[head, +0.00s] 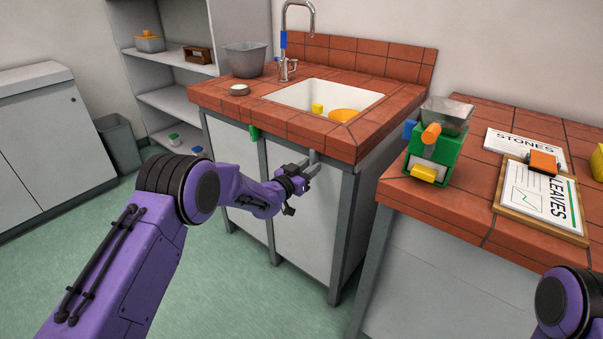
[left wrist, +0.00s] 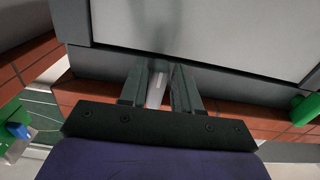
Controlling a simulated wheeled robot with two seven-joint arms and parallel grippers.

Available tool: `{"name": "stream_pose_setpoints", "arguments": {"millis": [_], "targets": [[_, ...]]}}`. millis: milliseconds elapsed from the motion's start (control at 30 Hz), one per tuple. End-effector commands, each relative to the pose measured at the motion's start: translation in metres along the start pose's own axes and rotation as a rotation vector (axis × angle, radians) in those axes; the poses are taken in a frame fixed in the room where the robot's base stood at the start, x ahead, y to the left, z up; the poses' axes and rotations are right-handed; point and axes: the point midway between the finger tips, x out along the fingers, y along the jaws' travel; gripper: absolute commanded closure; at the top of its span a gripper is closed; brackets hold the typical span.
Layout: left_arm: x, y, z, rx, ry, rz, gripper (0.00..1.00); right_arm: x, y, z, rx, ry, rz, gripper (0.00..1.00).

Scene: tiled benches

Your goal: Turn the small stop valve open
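I cannot pick out a small stop valve for sure in either view. My left gripper (head: 308,172) is at the upper front of the right-hand door (head: 309,210) of the sink bench. In the left wrist view its fingers (left wrist: 160,88) stand on either side of a narrow pale grey upright piece (left wrist: 154,86), which looks like the door's handle. Whether the fingers press on it I cannot tell. A green handle-like piece (head: 254,132) sits on the bench front further left; it also shows in the left wrist view (left wrist: 303,110). My right gripper is out of view.
The tiled sink bench (head: 230,94) carries a sink (head: 300,92), a tap (head: 284,45) and a grey tub (head: 246,60). The right bench (head: 408,190) holds a green machine (head: 440,150) and a clipboard (head: 510,208). The floor (head: 230,265) before the sink bench is clear.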

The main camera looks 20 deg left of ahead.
Motion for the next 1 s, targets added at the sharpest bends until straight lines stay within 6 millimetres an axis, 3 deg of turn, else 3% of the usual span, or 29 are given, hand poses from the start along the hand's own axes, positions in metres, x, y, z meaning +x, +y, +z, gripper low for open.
{"name": "stream_pose_setpoints", "arguments": {"millis": [300, 400, 1000], "targets": [[-0.071, 0.0, -0.001, -0.002, 0.0, -0.003, 0.68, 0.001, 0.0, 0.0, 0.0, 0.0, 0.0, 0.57], [-0.085, 0.0, 0.0, -0.001, -0.001, -0.001, 0.68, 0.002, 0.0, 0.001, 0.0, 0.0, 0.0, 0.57], [-0.096, -0.004, 0.004, -0.033, -0.01, -0.031, 0.68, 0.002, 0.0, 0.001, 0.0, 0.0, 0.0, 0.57]]}}
